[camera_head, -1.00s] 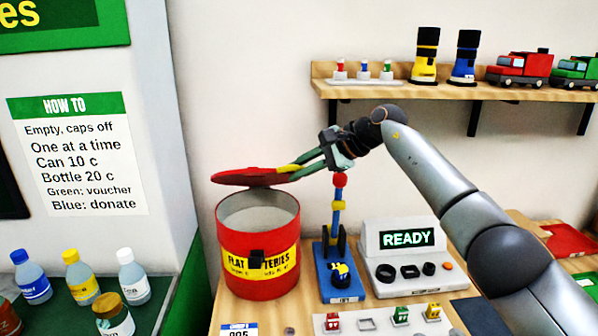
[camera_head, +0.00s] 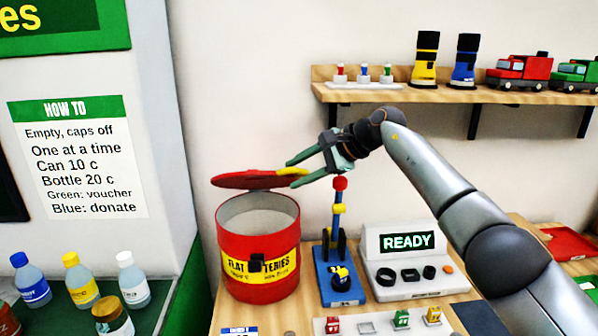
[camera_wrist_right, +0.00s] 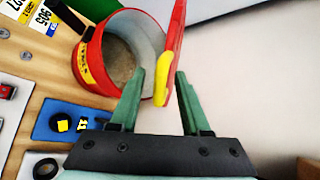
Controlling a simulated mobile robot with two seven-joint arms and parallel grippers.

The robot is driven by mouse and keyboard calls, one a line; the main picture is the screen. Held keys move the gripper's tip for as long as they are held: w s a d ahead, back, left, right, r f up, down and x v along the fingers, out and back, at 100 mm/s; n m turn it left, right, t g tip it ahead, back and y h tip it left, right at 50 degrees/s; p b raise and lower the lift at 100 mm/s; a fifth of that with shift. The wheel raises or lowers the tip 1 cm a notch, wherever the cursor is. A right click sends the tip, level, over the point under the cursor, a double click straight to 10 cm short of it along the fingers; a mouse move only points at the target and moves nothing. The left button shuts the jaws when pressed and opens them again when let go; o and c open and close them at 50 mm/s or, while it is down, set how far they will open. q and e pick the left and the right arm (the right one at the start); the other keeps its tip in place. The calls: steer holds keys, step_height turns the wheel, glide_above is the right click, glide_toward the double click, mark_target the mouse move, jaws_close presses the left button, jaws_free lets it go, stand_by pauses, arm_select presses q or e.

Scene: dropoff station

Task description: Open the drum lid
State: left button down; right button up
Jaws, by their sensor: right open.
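The red drum (camera_head: 258,270) with a yellow label stands on the wooden counter, its grey inside showing from above. Its red lid (camera_head: 240,180) is up above the rim, tilted back, with a gap over the opening. The lid has a yellow tab (camera_head: 293,171) at its right end. My right gripper (camera_head: 290,175) is open at this tab. In the right wrist view the two green fingers (camera_wrist_right: 160,76) stand on either side of the yellow tab (camera_wrist_right: 161,82), apart from it. The drum's open mouth shows there behind the left finger. My left gripper is not in view.
A blue stand with a red-topped post (camera_head: 341,290) is close right of the drum. A grey READY console (camera_head: 400,262) stands farther right. A wall shelf (camera_head: 390,92) holding small items hangs above my right arm. Bottles (camera_head: 80,280) stand at the lower left.

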steer(key=shift+s+d+r+b, duration=0.1)
steer(key=shift+d+r+b, duration=0.1)
steer(key=shift+d+b, duration=0.1)
steer(key=b+v, duration=0.2)
steer(key=v, duration=0.9)
steer(key=shift+s+d+r+b, duration=0.2)
steer(key=shift+s+r+b, duration=0.05)
steer(key=shift+b, duration=0.1)
